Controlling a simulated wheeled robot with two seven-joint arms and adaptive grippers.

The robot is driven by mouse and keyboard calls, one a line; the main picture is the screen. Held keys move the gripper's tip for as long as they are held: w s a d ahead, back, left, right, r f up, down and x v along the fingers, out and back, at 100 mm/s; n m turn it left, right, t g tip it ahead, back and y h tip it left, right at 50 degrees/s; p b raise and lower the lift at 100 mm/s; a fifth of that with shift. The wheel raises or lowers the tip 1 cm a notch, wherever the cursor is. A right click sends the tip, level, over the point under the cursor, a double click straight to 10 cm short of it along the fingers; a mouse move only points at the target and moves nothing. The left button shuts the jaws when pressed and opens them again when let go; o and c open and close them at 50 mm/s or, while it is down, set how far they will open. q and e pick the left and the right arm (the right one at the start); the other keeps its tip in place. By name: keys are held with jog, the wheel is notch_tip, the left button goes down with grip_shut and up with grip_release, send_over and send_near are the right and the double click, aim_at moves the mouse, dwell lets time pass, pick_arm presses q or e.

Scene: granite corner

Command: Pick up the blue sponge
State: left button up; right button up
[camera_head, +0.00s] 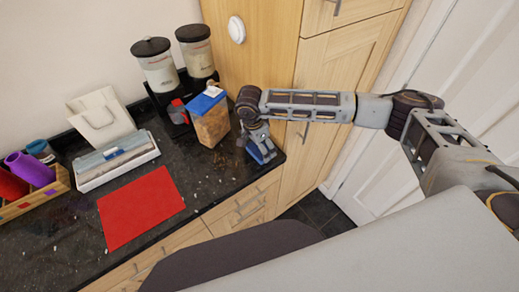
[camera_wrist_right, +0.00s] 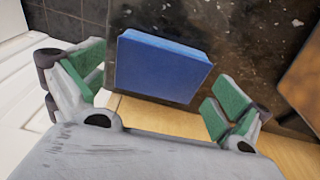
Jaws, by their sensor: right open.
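The blue sponge (camera_wrist_right: 160,68) is a flat rectangular block lying on the dark granite counter near its front edge. In the right wrist view it sits between and just beyond the open green-padded fingers of my right gripper (camera_wrist_right: 150,95), with space on both sides. In the head view the sponge (camera_head: 262,151) shows under my right gripper (camera_head: 260,143) at the right end of the counter, partly hidden by the fingers. My right gripper holds nothing. My left gripper is in neither view.
A red mat (camera_head: 140,207), a white box (camera_head: 116,160) and a wooden crate (camera_head: 40,197) lie further left. Tall wooden cabinets (camera_head: 335,60) rise behind my right arm.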

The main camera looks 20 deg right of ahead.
jog(key=shift+d+f, duration=0.15)
jog(key=shift+f, duration=0.65)
jog(key=c, duration=0.7)
